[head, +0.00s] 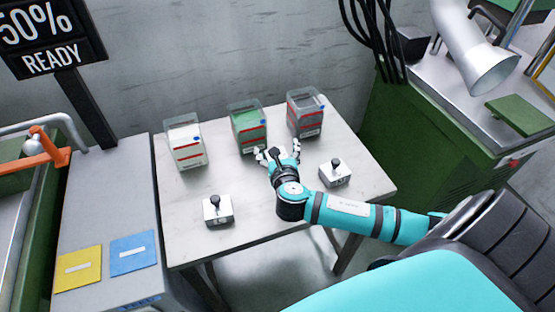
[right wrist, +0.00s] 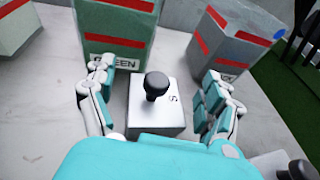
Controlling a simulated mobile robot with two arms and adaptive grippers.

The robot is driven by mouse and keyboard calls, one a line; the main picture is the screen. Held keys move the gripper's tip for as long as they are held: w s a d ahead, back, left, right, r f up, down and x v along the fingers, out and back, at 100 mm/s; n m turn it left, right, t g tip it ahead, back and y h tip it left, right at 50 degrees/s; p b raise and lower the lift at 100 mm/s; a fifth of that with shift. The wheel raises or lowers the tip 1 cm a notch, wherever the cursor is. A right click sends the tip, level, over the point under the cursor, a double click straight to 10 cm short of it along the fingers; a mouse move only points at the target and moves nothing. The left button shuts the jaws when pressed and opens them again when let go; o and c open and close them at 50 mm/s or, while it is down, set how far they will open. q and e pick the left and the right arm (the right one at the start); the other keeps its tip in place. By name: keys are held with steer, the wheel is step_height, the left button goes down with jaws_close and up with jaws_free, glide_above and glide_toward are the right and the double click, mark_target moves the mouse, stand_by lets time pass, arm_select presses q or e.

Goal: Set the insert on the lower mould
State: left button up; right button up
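Three small metal blocks with black knobs stand on the white table; I cannot tell which, if any, is the insert. One block (right wrist: 157,118), marked with a letter that looks like "S", stands upright between the spread fingers of my right gripper (right wrist: 160,95). The fingers are open on either side of it, with a gap visible. In the head view my right gripper (head: 278,153) largely hides this block. The other blocks stand at the front left (head: 218,210) and right (head: 335,172). I cannot identify a lower mould. My left gripper is not in view.
Behind the blocks stand a white bin (head: 187,150), a green bin (head: 249,128) and a grey bin (head: 305,115). The white table (head: 180,235) is clear at the front left. A green machine (head: 415,130) stands to the right; a grey cabinet (head: 110,205) to the left.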

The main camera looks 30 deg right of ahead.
steer(key=shift+s+a+f, duration=0.1)
jaws_close()
stand_by(0.6)
